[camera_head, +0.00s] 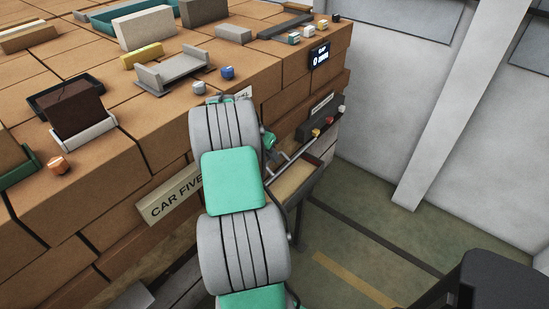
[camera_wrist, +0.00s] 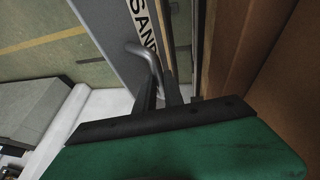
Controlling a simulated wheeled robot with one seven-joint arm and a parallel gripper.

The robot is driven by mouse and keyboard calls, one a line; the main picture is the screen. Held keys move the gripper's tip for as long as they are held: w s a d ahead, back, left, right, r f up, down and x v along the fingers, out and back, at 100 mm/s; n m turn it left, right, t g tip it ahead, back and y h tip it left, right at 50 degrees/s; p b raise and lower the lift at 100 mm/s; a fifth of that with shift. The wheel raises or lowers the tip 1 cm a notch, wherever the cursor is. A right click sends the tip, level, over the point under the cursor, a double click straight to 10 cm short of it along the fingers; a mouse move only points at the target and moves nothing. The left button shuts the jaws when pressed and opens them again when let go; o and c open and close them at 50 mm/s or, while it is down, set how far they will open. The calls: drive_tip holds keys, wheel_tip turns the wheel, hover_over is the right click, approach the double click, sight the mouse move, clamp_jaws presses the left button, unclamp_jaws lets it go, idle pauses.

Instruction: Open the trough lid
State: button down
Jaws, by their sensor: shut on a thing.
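In the wrist view a grey panel (camera_wrist: 103,22) carries a white label reading "SAND" and a bent metal handle (camera_wrist: 148,58); I take the panel to be part of the trough. My gripper (camera_wrist: 166,88) reaches up to the handle, its dark fingers shut on the handle's lower end. The exact contact is partly hidden by the green and black gripper body. In the head view a trough (camera_head: 296,184) with a tan inside juts from the right face of the brick block, partly behind my arm.
The brick block (camera_head: 100,180) fills the left, with trays, small blocks and coloured knobs on top. A "CAR FIVE" sign (camera_head: 170,196) is on its front. A dark box (camera_head: 318,118) with coloured knobs sits above the trough. Green floor (camera_head: 350,240) lies open to the right.

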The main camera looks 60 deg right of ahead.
drive_tip(key=shift+a+f, duration=0.25)
drive_tip(key=shift+f, duration=0.25)
drive_tip(key=c, duration=1.8)
unclamp_jaws()
drive_tip(key=o, duration=0.3)
drive_tip(key=shift+d+r, duration=0.2)
drive_tip(key=shift+r, duration=0.05)
drive_tip(key=shift+o, duration=0.2)
drive_tip(key=v, duration=0.7)
drive_tip(key=shift+r, duration=0.35)
drive_tip(key=shift+w+a, duration=0.1)
